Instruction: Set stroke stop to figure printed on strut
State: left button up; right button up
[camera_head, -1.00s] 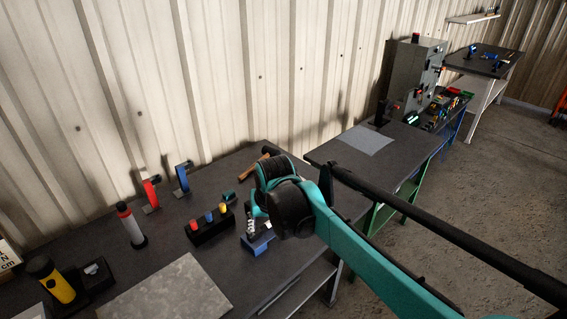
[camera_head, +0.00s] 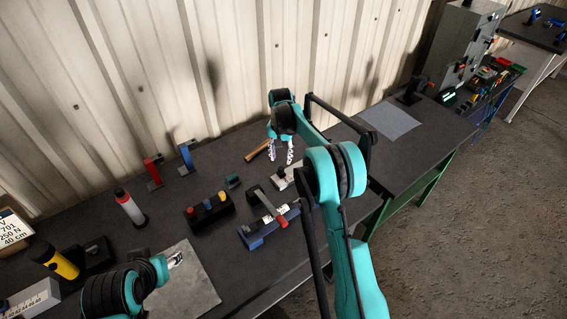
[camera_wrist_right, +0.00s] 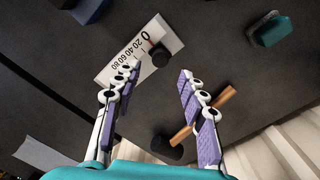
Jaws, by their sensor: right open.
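A white stop scale (camera_wrist_right: 123,50) printed 0, 20, 40, 60, 80 shows in the right wrist view. A black knob (camera_wrist_right: 160,56) with a thin red mark beside it sits near its 0 end. In the head view the scale (camera_head: 284,181) lies on the bench, partly hidden by my right arm. My right gripper (camera_head: 280,160) is open and empty by the scale; its spread fingers (camera_wrist_right: 160,72) are near the knob. A plate (camera_head: 15,237) at the left edge reads 701, 250 N, 40 cm. My left gripper (camera_head: 175,259) is above a grey mat, its fingers too small to judge.
A wooden handle (camera_head: 258,151) lies behind my right gripper. A blue fixture (camera_head: 257,236) with a red-tipped lever and a black holder (camera_head: 212,217) with coloured caps stand in front.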

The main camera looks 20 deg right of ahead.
aim_at(282, 168)
notch_tip(282, 168, down, 6)
jog(key=shift+f+b, duration=0.15)
jog(key=shift+b, duration=0.3)
jog(key=shift+d, duration=0.1)
grip_shut()
